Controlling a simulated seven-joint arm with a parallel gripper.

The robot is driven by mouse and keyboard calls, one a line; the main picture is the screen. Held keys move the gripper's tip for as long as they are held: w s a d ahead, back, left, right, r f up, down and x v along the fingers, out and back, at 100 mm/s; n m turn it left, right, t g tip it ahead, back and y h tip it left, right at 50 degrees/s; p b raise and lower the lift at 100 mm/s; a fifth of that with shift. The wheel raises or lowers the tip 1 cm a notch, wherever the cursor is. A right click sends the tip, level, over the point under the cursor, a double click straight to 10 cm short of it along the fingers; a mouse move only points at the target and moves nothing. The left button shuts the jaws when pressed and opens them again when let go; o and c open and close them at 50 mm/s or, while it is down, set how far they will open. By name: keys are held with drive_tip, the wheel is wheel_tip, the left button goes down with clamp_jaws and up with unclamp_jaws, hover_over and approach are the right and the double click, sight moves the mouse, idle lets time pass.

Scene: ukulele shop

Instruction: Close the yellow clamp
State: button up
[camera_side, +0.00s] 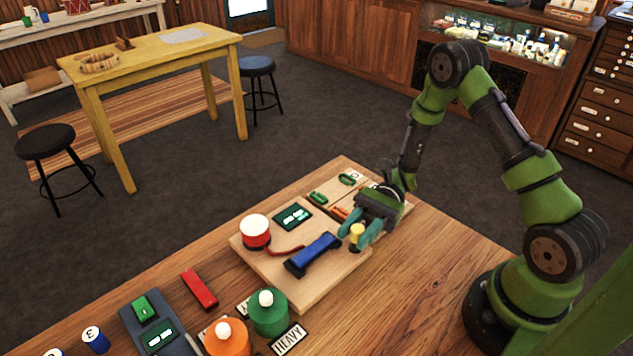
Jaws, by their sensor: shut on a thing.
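My gripper (357,234) points down over the right part of the light wooden board (318,288). Its teal fingers are shut on a small yellow piece (356,232) with a rounded top, which I take to be part of the yellow clamp. The fingers and gripper body hide much of what is around it. I cannot tell whether the clamp is open or closed.
A blue bar-shaped device (313,254) lies close left of my gripper. A red-and-white round button (255,231), a small display (292,217) and green clips (318,198) are also on the board. Green (268,315) and orange (227,340) weights stand in front.

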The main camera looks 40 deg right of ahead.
sight(355, 225)
drive_tip(key=n+g+h, duration=0.1)
drive_tip(key=n+g, duration=0.1)
drive_tip(key=g, duration=0.1)
drive_tip(key=n+g+h, duration=0.1)
drive_tip(key=n+g, duration=0.1)
drive_tip(key=g, duration=0.1)
drive_tip(key=shift+n+g, duration=0.3)
drive_tip(key=shift+n+g+h, duration=2.6)
drive_tip(key=shift+g+h, duration=0.3)
drive_tip(key=shift+h, duration=0.1)
drive_tip(key=o, duration=0.9)
drive_tip(key=shift+w, duration=0.1)
drive_tip(key=v, duration=0.5)
drive_tip(key=shift+r, duration=0.15)
wheel_tip(355, 225, up, 7)
drive_tip(key=shift+f, duration=0.1)
